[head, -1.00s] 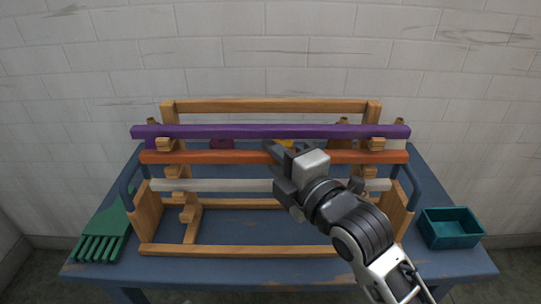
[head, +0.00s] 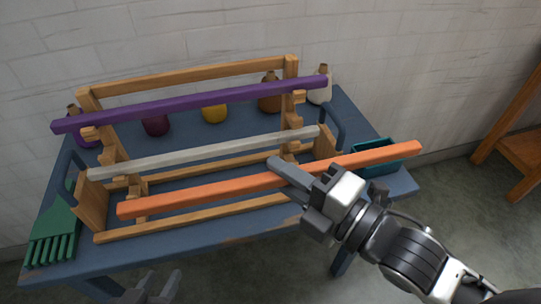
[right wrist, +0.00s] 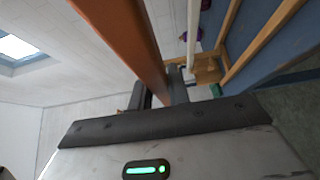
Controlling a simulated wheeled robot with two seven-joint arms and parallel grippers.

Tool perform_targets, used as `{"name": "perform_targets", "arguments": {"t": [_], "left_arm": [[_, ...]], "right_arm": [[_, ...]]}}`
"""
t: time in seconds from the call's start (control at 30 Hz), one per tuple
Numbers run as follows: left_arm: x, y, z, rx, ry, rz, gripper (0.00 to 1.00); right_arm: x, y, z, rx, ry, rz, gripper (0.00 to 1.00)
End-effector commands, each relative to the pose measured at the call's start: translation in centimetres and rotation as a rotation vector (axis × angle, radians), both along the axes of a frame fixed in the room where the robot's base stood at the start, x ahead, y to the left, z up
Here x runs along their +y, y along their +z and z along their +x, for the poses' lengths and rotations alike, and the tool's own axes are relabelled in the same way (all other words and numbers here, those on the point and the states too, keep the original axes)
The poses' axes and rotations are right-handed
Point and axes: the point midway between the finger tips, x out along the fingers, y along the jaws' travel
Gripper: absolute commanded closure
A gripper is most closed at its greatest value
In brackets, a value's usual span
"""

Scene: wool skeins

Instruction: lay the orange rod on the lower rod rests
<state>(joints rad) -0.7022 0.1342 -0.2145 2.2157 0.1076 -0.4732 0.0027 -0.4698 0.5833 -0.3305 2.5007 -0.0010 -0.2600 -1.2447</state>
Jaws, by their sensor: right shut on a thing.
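The orange rod (head: 220,191) is held in the air in front of the wooden rack (head: 190,77), tilted with its right end higher in the head view. My right gripper (head: 290,178) is shut on it, right of its middle. In the right wrist view the orange rod (right wrist: 125,35) runs down between the fingers (right wrist: 165,88). Lower rod rests (head: 137,183) show as small wooden blocks low on the rack's left post. Those on the right are hard to make out. My left gripper (head: 155,288) is at the bottom edge, empty, its fingers apart.
Several bottles or skeins, such as a yellow one (head: 214,113), stand behind. A green comb (head: 55,232) and teal box (head: 365,170) flank the rack on the blue table (head: 235,236).

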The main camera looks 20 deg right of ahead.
Motion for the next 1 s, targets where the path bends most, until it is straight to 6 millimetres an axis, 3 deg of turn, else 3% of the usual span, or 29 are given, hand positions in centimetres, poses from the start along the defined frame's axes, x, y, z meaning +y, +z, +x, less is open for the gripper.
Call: {"name": "perform_targets", "arguments": {"t": [0.2, 1.0], "left_arm": [[0.0, 1.7, 0.0, 0.0, -0.001, 0.001, 0.64], [0.0, 4.5, 0.0, -0.001, -0.001, 0.002, 0.64]], "right_arm": [[-1.3, 0.2, -2.1, 0.006, 0.003, -0.002, 1.0], [-5.7, 0.2, -8.7, 0.005, 0.0, -0.002, 1.0]]}}
